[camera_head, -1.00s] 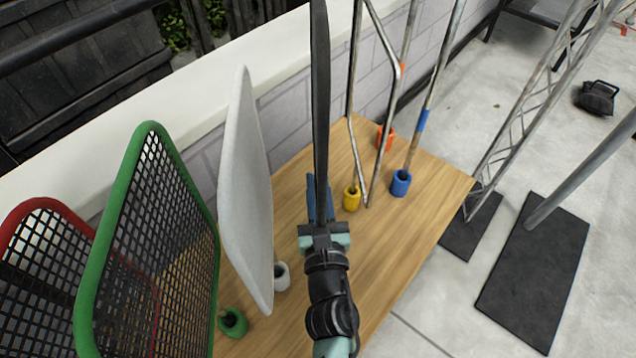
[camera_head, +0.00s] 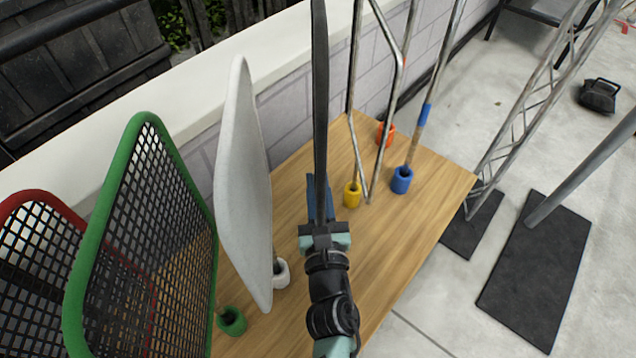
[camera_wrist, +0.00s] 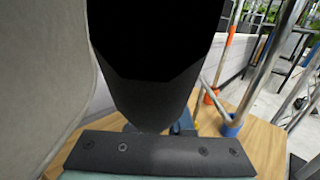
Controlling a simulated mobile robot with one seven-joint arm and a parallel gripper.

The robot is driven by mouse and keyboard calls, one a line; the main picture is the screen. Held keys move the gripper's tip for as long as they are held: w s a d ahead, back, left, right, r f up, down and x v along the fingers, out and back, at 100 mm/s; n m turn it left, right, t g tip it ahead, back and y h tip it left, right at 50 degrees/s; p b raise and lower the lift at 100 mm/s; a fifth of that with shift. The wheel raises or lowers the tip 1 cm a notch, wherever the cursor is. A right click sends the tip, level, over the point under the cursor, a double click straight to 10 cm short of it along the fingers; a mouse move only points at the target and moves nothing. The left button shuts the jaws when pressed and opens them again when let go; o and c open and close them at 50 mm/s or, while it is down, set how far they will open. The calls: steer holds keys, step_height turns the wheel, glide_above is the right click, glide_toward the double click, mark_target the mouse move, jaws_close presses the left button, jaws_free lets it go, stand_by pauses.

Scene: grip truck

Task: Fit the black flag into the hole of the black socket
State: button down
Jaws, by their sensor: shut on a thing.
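The black flag (camera_head: 320,110) stands upright in my gripper (camera_head: 325,238), seen nearly edge-on in the head view. In the wrist view the black flag (camera_wrist: 155,60) fills the upper middle, just beyond the gripper's dark edge. My gripper is shut on the flag's lower end, above the wooden table. I cannot make out a black socket in either view. The table behind the flag and gripper is partly hidden. A dark blue piece shows right behind the flag, and I cannot tell what it is.
On the wooden table (camera_head: 400,245), a white panel (camera_head: 243,190) and a green mesh flag (camera_head: 150,240) stand close left. Yellow (camera_head: 352,195), blue (camera_head: 402,180) and orange (camera_head: 386,134) sockets with poles stand right. A pale wall (camera_head: 290,95) runs behind. The table's right front is clear.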

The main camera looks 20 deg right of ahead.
steer(key=shift+f, duration=0.1)
steer(key=shift+f+y+b, duration=0.3)
steer(key=shift+f, duration=0.7)
steer(key=shift+f+n, duration=0.2)
steer(key=shift+n, duration=0.1)
steer(key=shift+f+b, duration=0.25)
steer(key=shift+b, duration=0.05)
steer(key=shift+f+y+b, duration=0.4)
steer(key=shift+f+b, duration=1.25)
steer(key=shift+f, duration=0.1)
steer(key=shift+f+b, duration=0.4)
steer(key=c, duration=0.7)
jaws_free()
steer(key=shift+c, duration=0.2)
steer(key=shift+s, duration=0.1)
steer(key=s+a, duration=0.1)
steer(key=s, duration=1.1)
steer(key=shift+s+a+f, duration=0.25)
steer(key=shift+s+a, duration=0.05)
steer(key=shift+s, duration=0.05)
